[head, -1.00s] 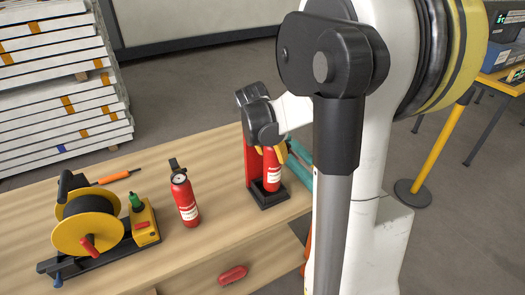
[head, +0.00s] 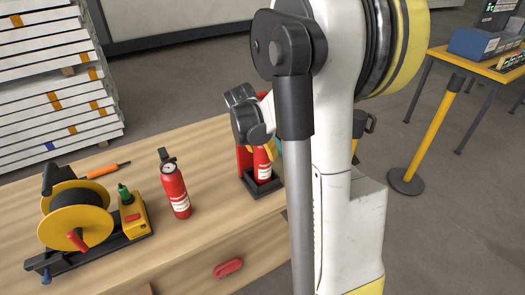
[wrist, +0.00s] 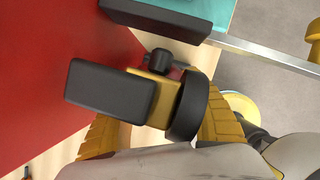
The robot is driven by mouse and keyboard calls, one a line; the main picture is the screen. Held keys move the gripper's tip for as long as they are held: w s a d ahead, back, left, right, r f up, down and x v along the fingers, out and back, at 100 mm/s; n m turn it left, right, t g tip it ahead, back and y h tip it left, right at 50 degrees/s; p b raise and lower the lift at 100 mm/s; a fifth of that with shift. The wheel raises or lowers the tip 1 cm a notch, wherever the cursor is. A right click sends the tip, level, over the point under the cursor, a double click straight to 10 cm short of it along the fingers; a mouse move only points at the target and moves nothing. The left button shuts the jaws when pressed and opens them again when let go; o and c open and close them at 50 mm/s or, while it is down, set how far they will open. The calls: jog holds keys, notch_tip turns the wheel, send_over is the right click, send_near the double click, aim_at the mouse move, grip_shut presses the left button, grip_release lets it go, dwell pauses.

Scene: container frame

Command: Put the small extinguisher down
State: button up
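A small red extinguisher (head: 264,169) with a white label stands upright on the black base of a red-backed stand (head: 247,178) at the bench's far right. My gripper (head: 266,139) is at its top, with yellow fingers on either side. In the wrist view the extinguisher's brass valve, black lever and round black part (wrist: 188,106) lie between my gripper's fingers (wrist: 160,125). The fingers look spread, with bare wood showing between the left one and the valve. The lower contact is hidden. Another red extinguisher (head: 175,190) with a gauge stands free on the bench, left of the stand.
A yellow cable reel (head: 75,228) on a black frame and an orange-handled tool (head: 105,170) lie on the wooden bench (head: 205,160) at left. A teal object (wrist: 190,10) lies beyond the stand. A yellow post (head: 435,135) stands on the floor at right.

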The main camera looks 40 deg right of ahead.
jog(key=shift+r, duration=0.1)
jog(key=p+v, duration=0.5)
jog(key=v, duration=0.7)
jog(key=s+a+r+m+t+y, duration=0.1)
jog(key=s+a+m+t, duration=0.1)
jog(key=a+m, duration=0.5)
jog(key=s+a+r+m+t+y, duration=0.1)
jog(key=s+a+m+t+y, duration=0.1)
jog(key=s+a+m, duration=0.3)
jog(key=s+a+r+m+t+y, duration=0.1)
jog(key=s+a+m+t, duration=0.1)
jog(key=a+m, duration=0.6)
jog(key=s+a, duration=0.1)
jog(key=a, duration=0.4)
jog(key=shift+s+r+m, duration=0.3)
jog(key=shift+s+r, duration=0.05)
jog(key=shift+s, duration=0.05)
